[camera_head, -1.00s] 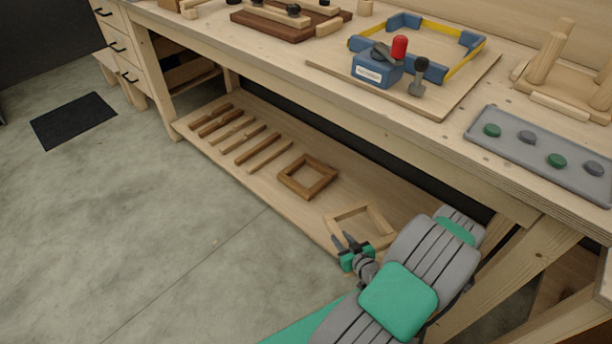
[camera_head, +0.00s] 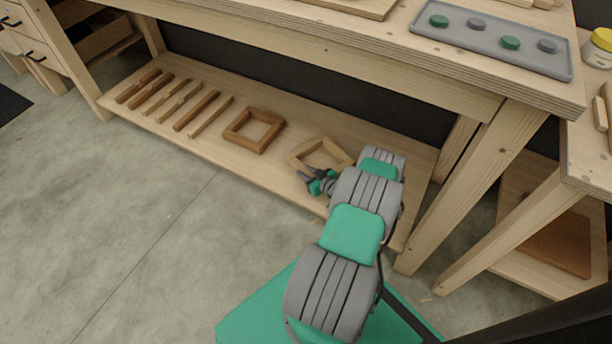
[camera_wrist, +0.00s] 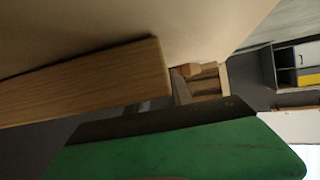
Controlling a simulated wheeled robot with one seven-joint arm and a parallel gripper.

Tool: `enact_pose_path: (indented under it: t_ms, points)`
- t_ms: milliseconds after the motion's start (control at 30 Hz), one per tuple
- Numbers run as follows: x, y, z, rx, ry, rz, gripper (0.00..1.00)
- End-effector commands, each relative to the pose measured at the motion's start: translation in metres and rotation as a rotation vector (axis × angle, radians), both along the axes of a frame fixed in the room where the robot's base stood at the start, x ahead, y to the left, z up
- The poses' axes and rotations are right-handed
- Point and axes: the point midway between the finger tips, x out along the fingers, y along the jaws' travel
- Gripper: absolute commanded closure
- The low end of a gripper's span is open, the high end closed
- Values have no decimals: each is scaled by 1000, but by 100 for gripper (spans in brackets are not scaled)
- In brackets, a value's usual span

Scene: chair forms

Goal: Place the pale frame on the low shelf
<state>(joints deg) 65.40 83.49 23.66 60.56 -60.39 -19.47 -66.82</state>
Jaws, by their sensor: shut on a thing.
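The pale frame (camera_head: 306,149) is a square of light wood at the right part of the low shelf (camera_head: 215,148). It looks flat on or just above the boards; I cannot tell if a small gap is under it. My gripper (camera_head: 312,173) is shut on the frame's near side, and my arm hides part of its near right side. In the wrist view a wooden bar of the frame (camera_wrist: 90,82) runs close along a pale surface, with a dark line between them. The green and dark gripper part (camera_wrist: 180,148) shows below it.
A darker square frame (camera_head: 253,130) lies left of the pale one, and several wooden strips (camera_head: 180,100) lie farther left. The bench top overhangs the shelf, with a grey tray (camera_head: 490,40) on it. A bench leg (camera_head: 470,185) stands to the right.

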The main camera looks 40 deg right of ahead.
Motion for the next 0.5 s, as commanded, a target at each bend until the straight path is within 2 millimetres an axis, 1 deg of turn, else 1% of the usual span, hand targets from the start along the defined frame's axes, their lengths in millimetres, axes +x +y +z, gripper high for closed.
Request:
enact_pose_path:
  t_ms: [33,200,233,500]
  points:
    - [1,-3,-1,-5,-4,0,100]
    - [1,-2,0,-4,-3,-1,100]
    - [0,-1,-1,-1,-1,-1,72]
    - [1,-1,-1,-2,-1,0,51]
